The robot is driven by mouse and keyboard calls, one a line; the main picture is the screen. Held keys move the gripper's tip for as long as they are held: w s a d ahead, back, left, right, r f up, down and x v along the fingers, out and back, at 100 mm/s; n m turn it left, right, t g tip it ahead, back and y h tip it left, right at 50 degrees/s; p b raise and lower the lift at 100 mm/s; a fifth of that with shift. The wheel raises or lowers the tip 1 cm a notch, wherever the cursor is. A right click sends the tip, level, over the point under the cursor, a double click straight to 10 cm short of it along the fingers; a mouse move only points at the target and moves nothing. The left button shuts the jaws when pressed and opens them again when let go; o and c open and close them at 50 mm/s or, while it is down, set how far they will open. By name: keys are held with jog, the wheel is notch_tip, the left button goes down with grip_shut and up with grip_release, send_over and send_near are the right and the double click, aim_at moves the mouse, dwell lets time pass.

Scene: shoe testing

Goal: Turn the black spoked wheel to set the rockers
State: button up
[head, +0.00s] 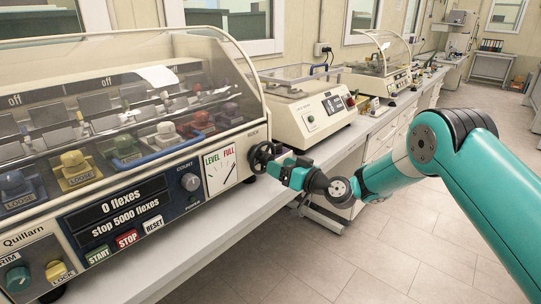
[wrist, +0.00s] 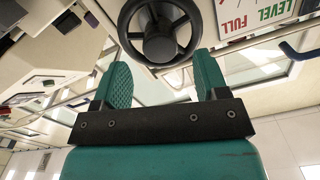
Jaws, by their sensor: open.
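The black spoked wheel (head: 263,157) is on the right end of the flexing machine, beside the LEVEL/FULL dial (head: 220,171). In the wrist view the wheel (wrist: 160,30) shows its hub and spokes just beyond my fingertips, cut by the top edge. My gripper (head: 279,165) is at the wheel in the head view. In the wrist view my gripper (wrist: 163,78) is open, with one green finger towards each side of the wheel's lower part. I cannot tell whether the fingers touch the rim. The rockers sit behind the clear hood (head: 180,90), several with coloured clamps, partly hidden by glare.
The machine's front panel (head: 120,215) reads "0 flexes" and "stop 5000 flexes", with START, STOP and RESET buttons. A second cream machine (head: 310,115) stands on the bench to the right. The tiled floor (head: 390,245) in front of the bench is clear.

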aim_at(266, 159)
jog(key=shift+p+x, duration=0.4)
jog(key=shift+x, duration=1.85)
jog(key=c, duration=0.9)
